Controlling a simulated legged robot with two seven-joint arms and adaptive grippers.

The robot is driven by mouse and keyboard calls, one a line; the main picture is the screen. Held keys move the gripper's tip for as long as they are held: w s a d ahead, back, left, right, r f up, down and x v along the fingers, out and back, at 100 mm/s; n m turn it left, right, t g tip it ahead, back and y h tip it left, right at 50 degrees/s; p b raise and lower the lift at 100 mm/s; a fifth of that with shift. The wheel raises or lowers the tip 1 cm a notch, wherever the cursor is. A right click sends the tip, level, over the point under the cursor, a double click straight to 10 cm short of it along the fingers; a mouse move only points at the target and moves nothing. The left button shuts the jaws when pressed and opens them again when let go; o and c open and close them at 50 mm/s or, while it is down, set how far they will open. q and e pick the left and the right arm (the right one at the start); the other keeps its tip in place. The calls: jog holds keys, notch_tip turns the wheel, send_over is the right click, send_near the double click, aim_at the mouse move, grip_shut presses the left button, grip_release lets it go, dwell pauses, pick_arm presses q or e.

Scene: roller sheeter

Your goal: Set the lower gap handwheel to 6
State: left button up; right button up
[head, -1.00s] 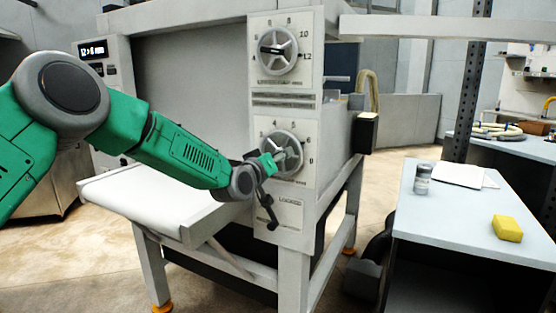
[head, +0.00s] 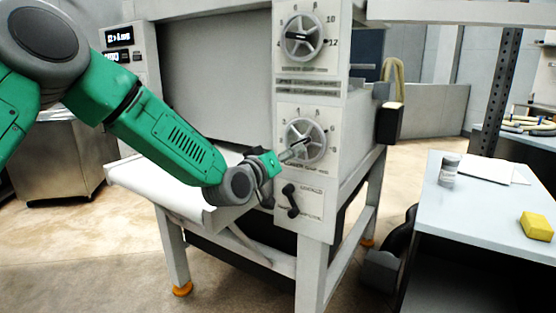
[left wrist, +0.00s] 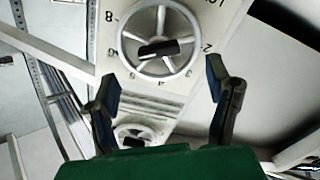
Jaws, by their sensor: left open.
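The lower gap handwheel (head: 318,128) is a grey spoked wheel on the white front panel, with numbers around it. In the left wrist view it shows large and upside down (left wrist: 186,24), with a black grip across its hub. I cannot read its exact setting. My left gripper (head: 280,158) is just left of and below the wheel's hub in the head view. In the left wrist view its two fingers (left wrist: 162,88) are spread apart with nothing between them, and the wheel lies beyond them. Whether they touch it I cannot tell. My right gripper is not in view.
The upper handwheel (head: 304,38) is above, on the same panel. A black lever (head: 291,201) sits below the lower wheel. A white feed table (head: 150,184) juts out at left. A side table (head: 470,215) at right holds a jar (head: 448,171) and yellow sponge (head: 537,226).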

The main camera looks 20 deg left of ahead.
pick_arm(q)
jog(key=shift+s+a, duration=0.2)
jog(key=shift+s, duration=0.65)
jog(key=shift+s+a, duration=0.2)
jog(key=shift+s, duration=0.6)
jog(key=shift+f, duration=0.1)
jog(key=s+d+f+m+g, duration=0.1)
jog(key=s+f+g, duration=0.2)
jog(key=s+f, duration=0.5)
jog(key=s+d+f+m+g, duration=0.1)
jog(key=s+f+g, duration=0.25)
jog(key=f, duration=0.85)
jog(key=s+f+g, duration=0.2)
jog(key=s+f, duration=0.5)
jog(key=f, duration=0.3)
jog(key=s+a+f+g+y, duration=0.1)
jog(key=s+f+g, duration=0.1)
jog(key=s, duration=0.7)
jog(key=s+a+f+m+g+y, duration=0.1)
jog(key=s+a+f+g, duration=0.1)
jog(key=s+f, duration=0.3)
jog(key=s+a+f+m+g+y, duration=0.1)
jog(key=s+f+g, duration=0.3)
jog(key=s, duration=1)
jog(key=shift+a+f, duration=0.2)
jog(key=shift+a, duration=0.5)
jog(key=shift+g, duration=0.25)
